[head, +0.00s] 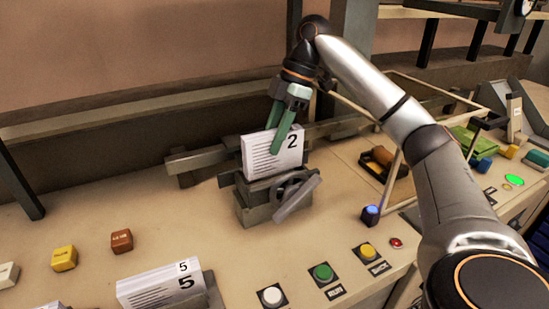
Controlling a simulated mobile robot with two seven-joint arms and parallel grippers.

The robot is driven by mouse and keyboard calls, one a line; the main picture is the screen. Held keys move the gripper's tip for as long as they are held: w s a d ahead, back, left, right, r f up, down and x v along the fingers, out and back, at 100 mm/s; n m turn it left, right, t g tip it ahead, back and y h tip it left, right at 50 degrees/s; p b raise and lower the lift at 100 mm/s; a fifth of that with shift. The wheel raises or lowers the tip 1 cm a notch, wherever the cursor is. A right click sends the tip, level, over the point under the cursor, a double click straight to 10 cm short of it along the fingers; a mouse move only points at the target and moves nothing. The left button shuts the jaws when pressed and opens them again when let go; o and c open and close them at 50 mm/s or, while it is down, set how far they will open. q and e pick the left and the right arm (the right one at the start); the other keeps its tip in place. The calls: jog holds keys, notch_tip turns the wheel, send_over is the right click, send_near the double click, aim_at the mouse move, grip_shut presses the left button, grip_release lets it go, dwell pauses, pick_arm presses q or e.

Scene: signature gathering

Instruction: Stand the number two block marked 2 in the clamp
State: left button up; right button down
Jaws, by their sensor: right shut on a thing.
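The number two block (262,158) is a white paper-like block with printed lines and a black 2 at its upper right. It stands nearly upright at the grey clamp (257,208), with its lower edge at the clamp's top. I cannot tell whether it rests fully between the jaws. My right gripper (279,140) reaches down from above and is shut on the block's top edge, its green fingers across the block's face near the 2. My left gripper is not in view.
A block marked 5 (158,290) stands at the front left. Yellow (64,258) and brown (122,241) small blocks lie left of the clamp. White (272,297), green (323,273) and yellow (368,251) buttons sit in front of it. A dark tray (372,172) lies to the right.

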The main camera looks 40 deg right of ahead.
aim_at(274, 157)
jog(key=shift+f, duration=2.3)
jog(key=shift+f, duration=0.15)
jog(key=c, duration=0.5)
grip_release()
jog(key=v, duration=0.7)
jog(key=shift+s+d+r, duration=0.1)
jog(key=shift+r, duration=0.25)
